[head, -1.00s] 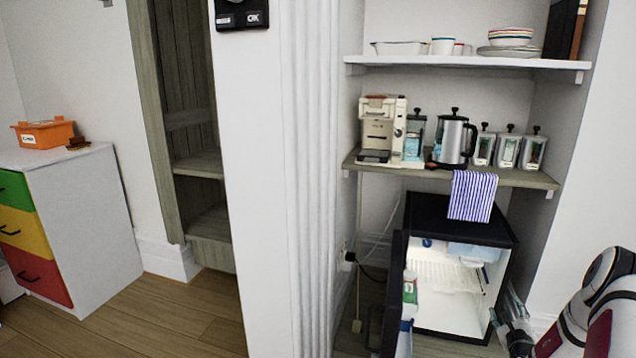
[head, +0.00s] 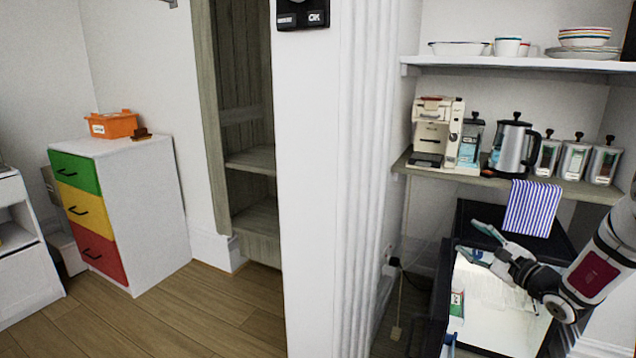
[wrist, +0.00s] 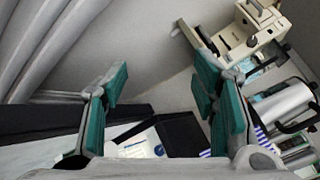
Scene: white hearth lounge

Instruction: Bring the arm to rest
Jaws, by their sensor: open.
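In the wrist view my gripper (wrist: 160,100) also shows open and empty, and the coffee machine (wrist: 243,32) is at the upper right beyond the fingers. My arm comes in from the right edge and covers part of the fridge's right side and interior.
The wooden shelf (head: 400,166) holds the coffee machine (head: 436,135), a kettle (head: 513,147) and several canisters. A striped towel (head: 533,208) hangs from its edge. A white pillar (head: 310,190) stands left of the fridge. Floor (head: 205,315) is clear before the coloured drawers (head: 85,212).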

